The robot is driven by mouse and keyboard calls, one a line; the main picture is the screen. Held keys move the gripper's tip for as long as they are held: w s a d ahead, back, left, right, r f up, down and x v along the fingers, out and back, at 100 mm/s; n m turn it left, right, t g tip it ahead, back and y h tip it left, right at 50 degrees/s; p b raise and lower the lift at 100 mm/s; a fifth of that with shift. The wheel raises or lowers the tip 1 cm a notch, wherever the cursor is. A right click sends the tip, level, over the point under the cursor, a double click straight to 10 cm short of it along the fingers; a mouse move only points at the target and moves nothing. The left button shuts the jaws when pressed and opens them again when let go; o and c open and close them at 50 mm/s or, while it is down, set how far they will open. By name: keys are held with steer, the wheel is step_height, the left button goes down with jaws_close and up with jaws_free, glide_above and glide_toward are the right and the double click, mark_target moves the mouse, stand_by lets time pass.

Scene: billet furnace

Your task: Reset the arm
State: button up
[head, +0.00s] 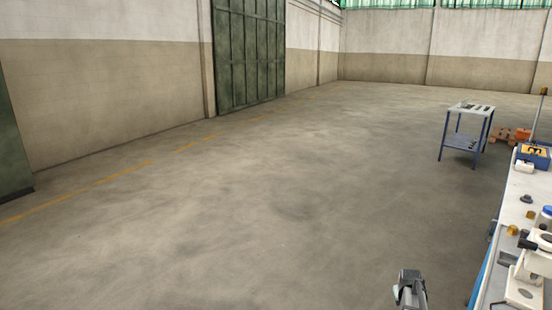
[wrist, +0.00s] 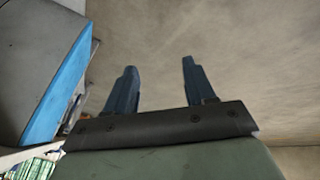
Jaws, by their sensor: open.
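My gripper (wrist: 158,75) shows in the wrist view with its two dark blue fingers spread apart. Nothing is between the fingers, and bare concrete floor lies behind them. In the head view, the end of my arm (head: 411,288) shows small at the bottom edge, right of the middle, over the floor and left of the workbench (head: 517,205). The rest of the arm is mostly out of view.
The white-topped, blue-edged workbench runs along the right edge, with several small parts on it. A blue box (head: 533,155) sits at its far end. A blue-legged cart (head: 466,145) stands beyond it. The concrete floor (head: 230,200) at left and centre is clear.

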steer(key=s+a+f+g+y, duration=0.3)
steer(key=s+a+f+g, duration=0.2)
steer(key=s+a+f, duration=1.6)
steer(key=s+a+f+g, duration=0.1)
steer(key=s+a+g, duration=0.2)
steer(key=s, duration=1.2)
steer(key=s+a+f+g, duration=0.1)
steer(key=s+a+g, duration=0.2)
steer(key=s+a, duration=0.6)
steer(key=s, duration=0.7)
steer(key=shift+s+a+f+n, duration=0.15)
steer(key=shift+s+a+n, duration=0.05)
steer(key=shift+a+n, duration=0.1)
steer(key=shift+c, duration=0.3)
